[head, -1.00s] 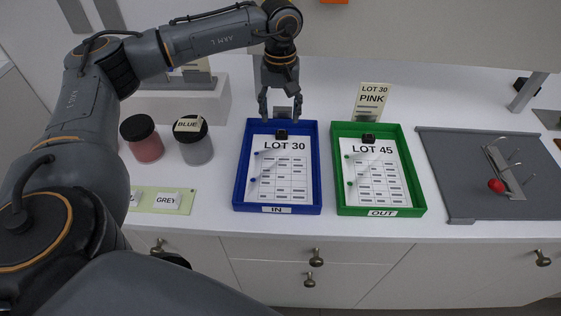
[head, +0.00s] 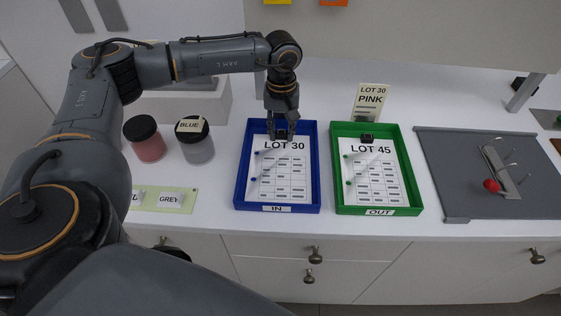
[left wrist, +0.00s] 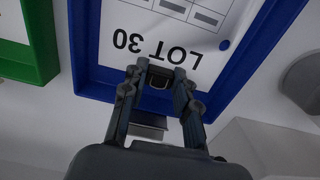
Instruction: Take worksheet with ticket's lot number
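The ticket (head: 369,102) reads LOT 30 PINK and stands upright behind the green tray. The LOT 30 worksheet (head: 284,178) lies in the blue IN tray (head: 238,190), with a dark clip at its top edge; it also shows upside down in the left wrist view (left wrist: 150,25). The LOT 45 worksheet (head: 373,180) lies in the green OUT tray (head: 416,190). My left gripper (head: 282,134) is low over the top of the LOT 30 worksheet. In the left wrist view its fingers (left wrist: 159,76) are apart, one each side of the clip (left wrist: 160,77). My right gripper is out of view.
A pink jar (head: 147,145) and a grey jar (head: 198,150) with a BLUE tag stand left of the blue tray. A label strip (head: 150,197) lies in front of them. A grey board (head: 450,165) with pegs and a red ball (head: 491,185) is at right.

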